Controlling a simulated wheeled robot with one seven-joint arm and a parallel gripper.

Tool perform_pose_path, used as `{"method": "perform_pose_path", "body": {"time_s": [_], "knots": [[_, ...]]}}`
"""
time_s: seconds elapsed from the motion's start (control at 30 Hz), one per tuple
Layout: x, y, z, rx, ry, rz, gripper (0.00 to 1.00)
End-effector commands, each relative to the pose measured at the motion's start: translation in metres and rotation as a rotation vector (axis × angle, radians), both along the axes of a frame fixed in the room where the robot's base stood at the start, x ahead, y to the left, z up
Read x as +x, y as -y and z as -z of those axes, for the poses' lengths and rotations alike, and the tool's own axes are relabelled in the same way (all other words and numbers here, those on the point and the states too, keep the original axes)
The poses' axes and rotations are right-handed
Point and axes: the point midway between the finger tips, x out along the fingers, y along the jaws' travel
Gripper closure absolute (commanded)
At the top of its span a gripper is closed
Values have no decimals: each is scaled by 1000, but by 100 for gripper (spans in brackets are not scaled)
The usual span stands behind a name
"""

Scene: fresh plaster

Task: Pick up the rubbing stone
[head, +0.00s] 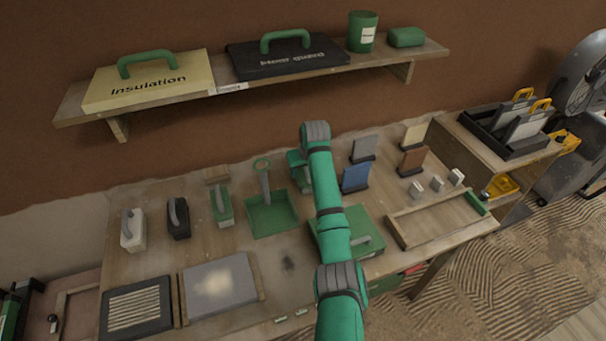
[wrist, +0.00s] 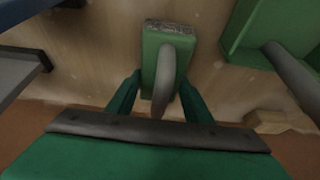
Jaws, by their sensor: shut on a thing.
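The rubbing stone (wrist: 150,55) is a green block with a speckled grey face at its far end and a grey handle (wrist: 163,80) on top. It fills the middle of the wrist view. My gripper (wrist: 160,84) is shut on it, one dark green finger at each long side. I cannot tell whether the stone touches the table or is a little above it. In the head view my arm hides most of the stone and the fingertips.
A green dustpan (head: 272,214) lies close beside my gripper; it also shows in the wrist view (wrist: 262,42). A blue block (head: 355,178) and a grey one (head: 364,148) stand on the other side. A green case (head: 358,236) lies in front. The shelf (head: 217,92) hangs behind.

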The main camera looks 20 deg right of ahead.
Motion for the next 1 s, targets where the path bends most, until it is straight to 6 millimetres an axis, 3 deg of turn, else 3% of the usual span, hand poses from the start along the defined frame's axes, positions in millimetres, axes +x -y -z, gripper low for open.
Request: {"method": "perform_pose_path", "body": {"time_s": [0.1,0.43,0.8,1.0], "knots": [[1,0,-24,-2,6,0,96],[-53,-15,-82,0,5,-1,96],[-114,-32,-108,-1,4,0,96],[-120,-31,-116,-5,11,3,96]]}}
